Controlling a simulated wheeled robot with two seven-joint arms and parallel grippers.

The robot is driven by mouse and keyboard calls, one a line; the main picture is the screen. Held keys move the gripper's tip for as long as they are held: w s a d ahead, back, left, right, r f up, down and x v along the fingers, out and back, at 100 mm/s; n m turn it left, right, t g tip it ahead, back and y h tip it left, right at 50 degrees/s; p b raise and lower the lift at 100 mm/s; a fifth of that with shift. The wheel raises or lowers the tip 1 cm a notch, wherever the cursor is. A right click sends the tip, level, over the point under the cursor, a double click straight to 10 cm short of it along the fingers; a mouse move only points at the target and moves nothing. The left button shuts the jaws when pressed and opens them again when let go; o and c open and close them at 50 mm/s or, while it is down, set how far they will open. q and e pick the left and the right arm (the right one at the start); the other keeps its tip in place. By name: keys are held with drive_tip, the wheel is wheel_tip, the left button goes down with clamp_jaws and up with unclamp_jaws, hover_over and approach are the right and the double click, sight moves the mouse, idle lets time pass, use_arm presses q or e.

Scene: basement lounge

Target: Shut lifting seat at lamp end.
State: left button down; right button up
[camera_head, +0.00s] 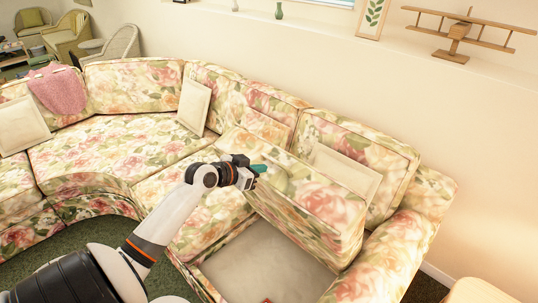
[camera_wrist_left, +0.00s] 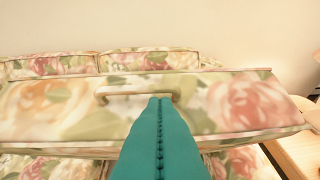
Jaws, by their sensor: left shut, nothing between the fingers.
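The floral lifting seat (camera_head: 318,198) at the right end of the sofa is raised and tilted, its front edge up. Below it the pale storage box (camera_head: 262,268) is open. In the left wrist view the seat (camera_wrist_left: 235,105) spans the picture, with a pale bar handle (camera_wrist_left: 104,94) on its face. My left gripper (camera_head: 260,168) is at the seat's left part in the head view. Its teal fingers (camera_wrist_left: 160,140) are shut and empty, their tips overlapping the handle in the wrist view; I cannot tell whether they touch it. No lamp shows. My right gripper is out of view.
The sofa's right armrest (camera_head: 385,255) stands close beside the open box. A wooden side table (camera_head: 475,291) is at the lower right. A ledge behind holds a model plane (camera_head: 458,32). Green carpet (camera_head: 55,245) lies at the left front.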

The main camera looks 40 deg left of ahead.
use_arm(q)
drive_tip(key=w+a+r+t, duration=0.2)
drive_tip(key=a+r, duration=0.2)
drive_tip(key=p, duration=0.3)
hover_over(270, 159)
drive_tip(key=w, duration=0.2)
wheel_tip(270, 159, down, 2)
drive_tip(key=shift+s+f+n+y, duration=0.15)
drive_tip(key=shift+f+n+y, duration=0.05)
drive_tip(key=shift+n+y, duration=0.2)
drive_tip(key=f, duration=0.1)
drive_tip(key=s+f, duration=0.1)
drive_tip(key=f, duration=0.1)
drive_tip(key=shift+s+p, duration=0.3)
drive_tip(key=shift+s+f, duration=0.25)
drive_tip(key=shift+s, duration=0.1)
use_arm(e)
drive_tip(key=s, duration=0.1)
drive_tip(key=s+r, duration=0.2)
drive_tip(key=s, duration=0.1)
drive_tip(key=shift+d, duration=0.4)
use_arm(q)
drive_tip(key=shift+w+f, duration=0.1)
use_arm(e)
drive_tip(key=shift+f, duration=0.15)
